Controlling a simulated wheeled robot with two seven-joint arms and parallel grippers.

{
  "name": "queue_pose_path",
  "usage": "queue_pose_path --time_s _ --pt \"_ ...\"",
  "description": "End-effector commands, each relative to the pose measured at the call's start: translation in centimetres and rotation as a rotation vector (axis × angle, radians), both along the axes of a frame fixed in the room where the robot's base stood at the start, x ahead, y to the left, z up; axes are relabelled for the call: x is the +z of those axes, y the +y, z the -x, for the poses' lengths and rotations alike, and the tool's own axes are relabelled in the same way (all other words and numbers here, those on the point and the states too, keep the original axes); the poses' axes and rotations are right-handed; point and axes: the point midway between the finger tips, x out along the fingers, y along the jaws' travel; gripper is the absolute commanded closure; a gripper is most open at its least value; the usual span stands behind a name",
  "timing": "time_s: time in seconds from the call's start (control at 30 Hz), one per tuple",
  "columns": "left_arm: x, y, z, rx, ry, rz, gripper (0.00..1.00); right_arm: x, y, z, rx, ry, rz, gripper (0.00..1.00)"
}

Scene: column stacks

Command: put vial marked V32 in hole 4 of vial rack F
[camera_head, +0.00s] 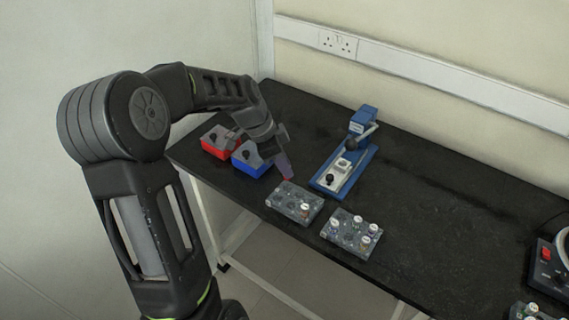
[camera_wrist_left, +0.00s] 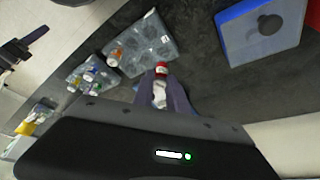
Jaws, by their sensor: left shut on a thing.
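My left gripper (camera_head: 286,173) is above the bench, just behind the nearer-left grey vial rack (camera_head: 293,212). In the left wrist view, the gripper (camera_wrist_left: 163,98) is shut on a small vial with a red top (camera_wrist_left: 161,69); its marking is not readable. That rack also shows in the left wrist view (camera_wrist_left: 150,40), with mostly empty holes and one capped vial (camera_wrist_left: 114,56). A second grey rack (camera_head: 344,246) to its right holds several white-capped vials. Rack letters and hole numbers are too small to read. My right gripper is not in view.
A red box (camera_head: 214,150) and a blue box (camera_head: 247,169) stand left of the gripper. A blue lever press (camera_head: 337,180) stands behind the racks. A device (camera_head: 545,262) and another vial rack (camera_head: 517,312) are at the right. The middle of the black bench (camera_head: 440,210) is clear.

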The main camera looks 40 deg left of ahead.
Motion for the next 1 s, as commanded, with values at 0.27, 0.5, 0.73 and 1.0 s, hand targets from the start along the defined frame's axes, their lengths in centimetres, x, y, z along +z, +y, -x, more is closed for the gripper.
queue_pose_path --time_s 0.27,0.5,0.73,1.0 --pt "-2.3 0.0 0.0 0.000 0.000 0.000 1.00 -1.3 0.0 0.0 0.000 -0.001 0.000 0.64" --pt "-3.2 0.0 0.0 0.000 0.001 0.001 1.00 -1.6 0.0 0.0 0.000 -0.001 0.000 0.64" --pt "-3.1 0.0 0.0 0.000 0.000 0.000 1.00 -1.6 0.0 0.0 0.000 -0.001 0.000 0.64" --pt "-3.1 0.0 0.0 0.000 0.000 0.000 1.00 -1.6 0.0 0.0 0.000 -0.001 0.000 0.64"
